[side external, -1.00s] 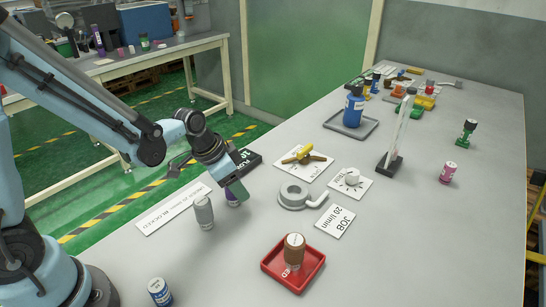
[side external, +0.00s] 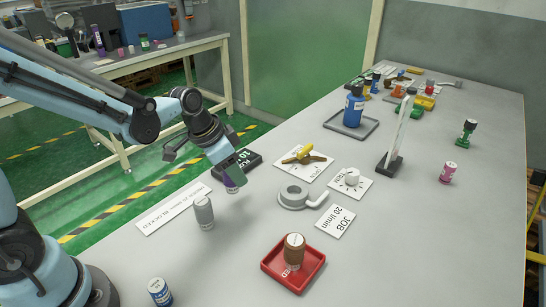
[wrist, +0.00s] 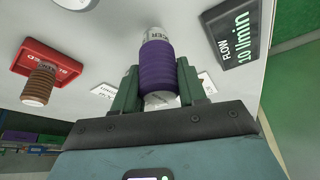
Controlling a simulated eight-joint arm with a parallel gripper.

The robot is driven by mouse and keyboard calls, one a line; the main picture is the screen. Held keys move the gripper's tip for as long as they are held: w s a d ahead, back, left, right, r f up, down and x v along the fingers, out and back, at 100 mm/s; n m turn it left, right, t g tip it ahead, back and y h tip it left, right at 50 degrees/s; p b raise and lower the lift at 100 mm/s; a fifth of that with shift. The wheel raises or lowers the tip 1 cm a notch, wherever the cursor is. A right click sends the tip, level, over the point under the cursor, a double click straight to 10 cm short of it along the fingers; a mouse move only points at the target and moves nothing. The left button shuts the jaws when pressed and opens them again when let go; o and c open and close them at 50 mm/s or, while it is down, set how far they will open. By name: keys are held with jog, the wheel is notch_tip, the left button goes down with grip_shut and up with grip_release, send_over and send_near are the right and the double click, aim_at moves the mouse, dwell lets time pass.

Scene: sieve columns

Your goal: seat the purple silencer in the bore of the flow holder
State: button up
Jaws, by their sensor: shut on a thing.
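The purple silencer (side external: 232,186) is between the fingers of my gripper (side external: 231,172) in the side view. In the wrist view the ribbed purple silencer (wrist: 160,68) is gripped between both green fingers, with its pale printed end pointing away from the palm. It appears held a little above the bench. A grey ring-shaped fitting with a side spout (side external: 293,195), which looks like the flow holder, lies on the bench to the right of my gripper. My gripper is apart from it. I cannot make out the holder in the wrist view.
A grey cylinder (side external: 203,212) stands just left of and nearer than my gripper. A red tray (side external: 270,264) holds a brown silencer (side external: 294,252). A black flow sign (side external: 246,158) lies behind the gripper. A yellow-handled valve (side external: 301,155) and a JOB card (side external: 334,221) flank the ring.

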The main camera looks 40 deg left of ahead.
jog(key=s+d+r, duration=0.6)
jog(key=d, duration=0.3)
jog(key=w+d+r+m+g+h, duration=0.15)
jog(key=w+d+m, duration=0.25)
jog(key=w+d, duration=0.45)
jog(key=shift+t, duration=0.25)
jog(key=shift+w+a+f, duration=1.2)
jog(key=shift+w+f, duration=0.05)
jog(key=shift+f, duration=0.5)
jog(key=shift+w+a+f, duration=1.15)
jog(key=shift+w+f, duration=0.05)
jog(key=shift+f, duration=0.55)
jog(key=shift+w+a+f, duration=1.2)
jog(key=shift+w+f, duration=0.05)
jog(key=shift+f, duration=0.5)
jog(key=shift+f, duration=0.15)
jog(key=o, duration=1.1)
